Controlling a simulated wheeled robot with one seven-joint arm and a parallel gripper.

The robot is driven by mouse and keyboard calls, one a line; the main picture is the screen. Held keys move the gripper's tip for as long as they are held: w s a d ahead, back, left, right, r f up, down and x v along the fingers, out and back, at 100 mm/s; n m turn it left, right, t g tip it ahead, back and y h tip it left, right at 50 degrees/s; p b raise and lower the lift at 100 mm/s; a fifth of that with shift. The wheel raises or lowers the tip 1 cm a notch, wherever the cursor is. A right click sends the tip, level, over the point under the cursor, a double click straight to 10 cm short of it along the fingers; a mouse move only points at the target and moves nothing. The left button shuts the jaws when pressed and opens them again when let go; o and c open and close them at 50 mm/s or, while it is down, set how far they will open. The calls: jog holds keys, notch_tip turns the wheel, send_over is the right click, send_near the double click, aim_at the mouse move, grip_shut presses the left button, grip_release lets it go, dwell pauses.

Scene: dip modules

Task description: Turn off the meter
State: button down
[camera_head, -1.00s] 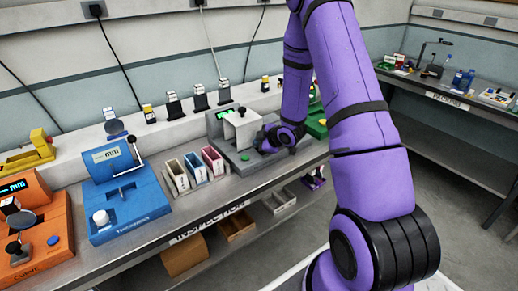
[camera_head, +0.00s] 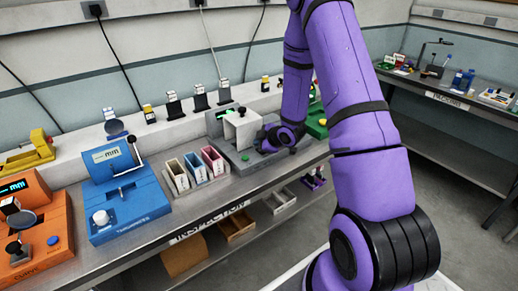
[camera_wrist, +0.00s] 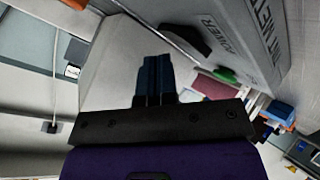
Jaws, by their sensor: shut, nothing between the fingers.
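The meter is a grey unit (camera_head: 240,127) on the bench in the head view, with a small green display and a green button at its front. In the wrist view its grey face (camera_wrist: 255,25) is close and tilted, with "POWER" lettering beside a dark switch-like part (camera_wrist: 183,38). The green button (camera_wrist: 225,75) shows to the right there. My gripper (camera_wrist: 154,62) is shut and empty, its dark fingers just in front of the meter's grey surface. Contact with the switch-like part cannot be told. In the head view my wrist hides the fingers at the meter's right side.
Three small bins (camera_head: 194,168) stand left of the meter. A blue instrument (camera_head: 128,195) and an orange one (camera_head: 38,235) are further left. A green device (camera_head: 316,122) sits just right of my wrist. A separate packing bench (camera_head: 440,100) stands at the right.

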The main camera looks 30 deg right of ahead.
jog(key=shift+s+r, duration=0.1)
jog(key=shift+r, duration=0.35)
jog(key=shift+s+r, duration=0.15)
jog(key=shift+r, duration=1.1)
jog(key=shift+s+r, duration=0.15)
jog(key=shift+r, duration=1.1)
jog(key=shift+r, duration=0.3)
jog(key=s+a+r+m+g+h, duration=0.1)
jog(key=s+a+r+m, duration=0.15)
jog(key=r, duration=0.45)
jog(key=s+a+r+m+h, duration=0.1)
jog(key=s+r+m+h, duration=0.1)
jog(key=s+r, duration=0.35)
jog(key=s+a+r+m+g+h, duration=0.1)
jog(key=s+a+r+m, duration=0.1)
jog(key=r, duration=0.6)
jog(key=s+a+r+m+g+y, duration=0.1)
jog(key=s+a+r, duration=0.3)
jog(key=s, duration=0.8)
jog(key=s+a+r+m+g, duration=0.2)
jog(key=s+a+r+m, duration=0.2)
jog(key=s, duration=0.7)
jog(key=shift+s+a+r+y, duration=0.15)
jog(key=shift+s+a+y, duration=0.25)
jog(key=shift+a, duration=0.3)
